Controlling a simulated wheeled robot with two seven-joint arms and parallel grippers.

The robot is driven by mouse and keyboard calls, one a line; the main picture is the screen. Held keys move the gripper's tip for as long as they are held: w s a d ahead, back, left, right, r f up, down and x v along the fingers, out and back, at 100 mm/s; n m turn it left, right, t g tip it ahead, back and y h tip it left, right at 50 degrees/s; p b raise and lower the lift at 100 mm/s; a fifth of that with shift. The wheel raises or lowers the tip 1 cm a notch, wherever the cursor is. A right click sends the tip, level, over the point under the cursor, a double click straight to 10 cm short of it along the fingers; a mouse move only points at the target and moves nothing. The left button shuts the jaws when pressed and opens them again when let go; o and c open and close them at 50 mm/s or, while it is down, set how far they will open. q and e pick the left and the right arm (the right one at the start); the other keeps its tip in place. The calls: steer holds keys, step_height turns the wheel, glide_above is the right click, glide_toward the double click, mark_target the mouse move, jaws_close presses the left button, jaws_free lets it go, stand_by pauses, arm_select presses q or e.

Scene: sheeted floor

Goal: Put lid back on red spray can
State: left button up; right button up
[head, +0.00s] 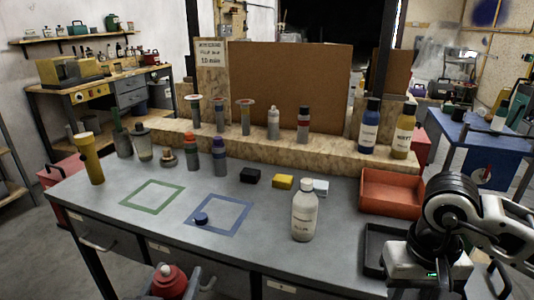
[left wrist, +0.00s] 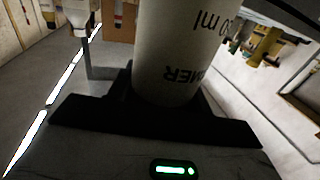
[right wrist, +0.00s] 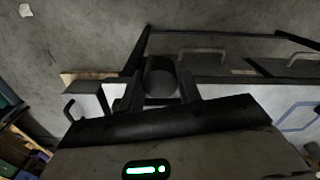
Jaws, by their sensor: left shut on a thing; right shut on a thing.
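The red spray can (head: 170,281) shows at the bottom of the head view, in front of the table, with a red shoulder and white nozzle. My left gripper (head: 193,289) is shut around it; the left wrist view shows its pale, lettered body (left wrist: 175,50) between the fingers. My right gripper (right wrist: 160,90) is shut on a small, dark, round cap-like thing (right wrist: 161,78), with its fingers on either side. Its colour is hard to tell in the shade. The held cap and the can are apart. The right fingertips are not clear in the head view.
A dark blue cap (head: 201,218) lies in the blue square (head: 233,231). The green square (head: 152,208) is empty. A white bottle (head: 304,212) stands near the front edge, with a red tray (head: 391,193) to its right. Several cans and bottles stand behind.

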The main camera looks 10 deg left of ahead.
arm_select(q)
steer(key=w+d+m+g+h, duration=0.1)
steer(key=d+m+g+h, duration=0.3)
steer(key=d+m+h, duration=0.4)
steer(key=d+r+h, duration=0.1)
steer(key=d+h, duration=0.2)
steer(key=d, duration=0.3)
steer(key=shift+h, duration=0.3)
arm_select(e)
steer(key=a+r+n, duration=0.2)
steer(key=a+r, duration=0.5)
steer(key=a, duration=0.5)
steer(key=a+r+n, duration=0.3)
steer(key=a+r, duration=0.4)
steer(key=a, duration=0.6)
steer(key=shift+s+r, duration=0.2)
steer(key=shift+r, duration=0.2)
steer(key=shift+d+f, duration=0.1)
steer(key=shift+f, duration=1.9)
